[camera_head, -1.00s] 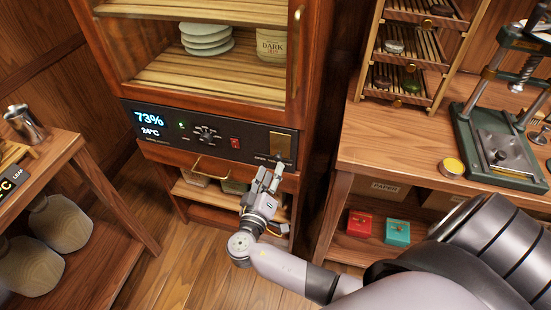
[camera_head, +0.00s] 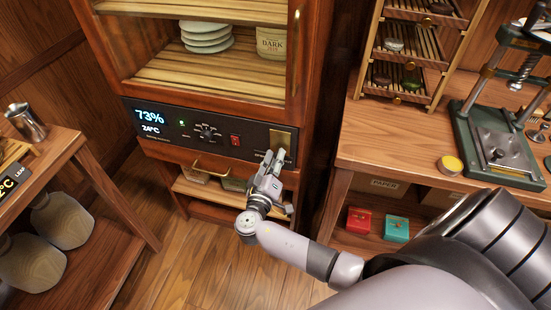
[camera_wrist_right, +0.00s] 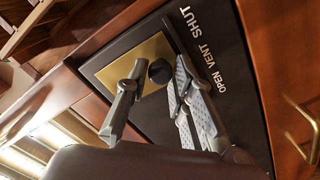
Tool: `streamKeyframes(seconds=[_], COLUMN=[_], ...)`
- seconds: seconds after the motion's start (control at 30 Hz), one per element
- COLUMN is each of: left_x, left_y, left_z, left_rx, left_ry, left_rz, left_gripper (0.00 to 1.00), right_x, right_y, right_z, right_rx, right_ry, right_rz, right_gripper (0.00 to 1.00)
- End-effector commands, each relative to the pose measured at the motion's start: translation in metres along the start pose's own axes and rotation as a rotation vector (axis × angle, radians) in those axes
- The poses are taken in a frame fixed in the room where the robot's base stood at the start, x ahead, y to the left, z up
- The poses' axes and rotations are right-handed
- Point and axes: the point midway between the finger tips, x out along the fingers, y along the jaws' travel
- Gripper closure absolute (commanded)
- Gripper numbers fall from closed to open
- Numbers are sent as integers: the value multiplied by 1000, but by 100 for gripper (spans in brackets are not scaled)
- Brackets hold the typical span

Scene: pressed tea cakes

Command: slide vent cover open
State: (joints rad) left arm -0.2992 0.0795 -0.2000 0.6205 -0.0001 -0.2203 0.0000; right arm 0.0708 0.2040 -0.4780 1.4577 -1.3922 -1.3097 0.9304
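The vent cover is a brass plate (camera_head: 283,135) at the right end of the dark control panel. In the right wrist view the brass plate (camera_wrist_right: 100,70) carries a round black knob (camera_wrist_right: 160,71). My right gripper (camera_head: 277,157) is at the plate's lower edge in the head view. In the wrist view its fingers (camera_wrist_right: 158,82) are apart, one on each side of the knob. Whether they touch the knob I cannot tell. White lettering beside the plate reads OPEN VENT SHUT. My left gripper is not in view.
The control panel (camera_head: 170,140) sits below a cabinet with stacked plates (camera_head: 207,38). A brass handle (camera_head: 210,170) is below the panel. A table with a green press (camera_head: 500,150) stands to the right, with red and teal boxes below.

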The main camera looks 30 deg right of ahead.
Motion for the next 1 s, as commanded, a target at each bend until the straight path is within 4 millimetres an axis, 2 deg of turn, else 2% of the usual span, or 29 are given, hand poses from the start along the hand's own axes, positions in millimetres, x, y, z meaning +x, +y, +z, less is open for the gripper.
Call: streamKeyframes(seconds=[0.3,0.8,1.0], left_x=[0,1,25], left_y=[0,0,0], left_z=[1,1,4], left_rx=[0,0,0], left_ry=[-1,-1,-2], left_rz=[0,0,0], left_gripper=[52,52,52], right_x=[0,0,0], right_y=[0,-1,-24], right_z=[0,0,-13], right_rx=[0,0,6], right_ry=[0,-1,-2], right_rz=[-1,-1,0], right_gripper=[100,100,100])
